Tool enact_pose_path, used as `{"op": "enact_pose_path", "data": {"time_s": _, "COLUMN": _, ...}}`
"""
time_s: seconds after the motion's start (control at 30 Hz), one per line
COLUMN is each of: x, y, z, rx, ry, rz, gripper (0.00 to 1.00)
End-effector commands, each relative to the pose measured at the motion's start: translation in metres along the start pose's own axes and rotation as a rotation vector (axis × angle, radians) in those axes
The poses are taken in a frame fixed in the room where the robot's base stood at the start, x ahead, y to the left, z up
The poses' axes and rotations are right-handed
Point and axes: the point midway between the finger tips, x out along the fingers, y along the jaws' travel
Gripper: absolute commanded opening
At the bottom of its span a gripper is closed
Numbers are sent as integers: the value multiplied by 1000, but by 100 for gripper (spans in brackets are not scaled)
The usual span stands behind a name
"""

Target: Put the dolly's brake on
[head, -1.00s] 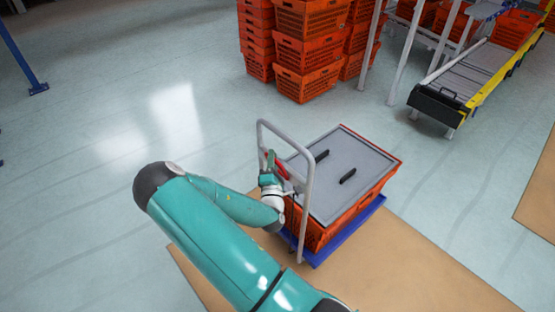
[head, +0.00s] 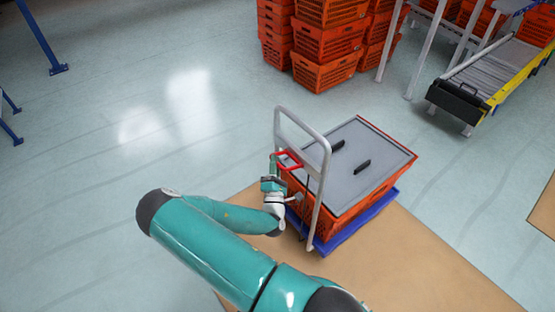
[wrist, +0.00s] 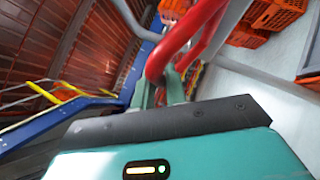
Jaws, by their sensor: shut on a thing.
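The dolly has a grey push handle (head: 325,165) and a blue base (head: 345,238). It carries an orange tote (head: 350,215) with a grey lid (head: 350,165). A red lever (head: 289,163) sits at the handle's near-left side. It also shows large in the wrist view (wrist: 198,28), ending between my fingers. My gripper (head: 273,178) is at the lever, left of the handle. In the wrist view my gripper (wrist: 162,88) is shut on the red lever's near end. The lever's mounting and the dolly's wheels are hidden or too small to make out.
Stacked orange totes (head: 325,55) stand behind the dolly. A roller conveyor (head: 495,70) with a yellow side is at the upper right. The dolly stands on a brown floor area (head: 400,265). The pale floor (head: 120,90) to the left is clear.

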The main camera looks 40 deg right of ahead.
Motion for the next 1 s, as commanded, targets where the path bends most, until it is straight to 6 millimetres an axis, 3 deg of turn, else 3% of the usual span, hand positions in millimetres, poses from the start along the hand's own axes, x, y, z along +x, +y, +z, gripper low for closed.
{"op": "enact_pose_path", "data": {"time_s": 0.87, "x": -7, "y": -8, "z": -9, "rx": -87, "ry": 5, "rz": 97, "gripper": 0}}
{"op": "enact_pose_path", "data": {"time_s": 0.9, "x": -7, "y": -8, "z": -9, "rx": -87, "ry": 5, "rz": 97, "gripper": 21}}
{"op": "enact_pose_path", "data": {"time_s": 1.0, "x": -7, "y": -8, "z": -9, "rx": -87, "ry": 4, "rz": 96, "gripper": 35}}
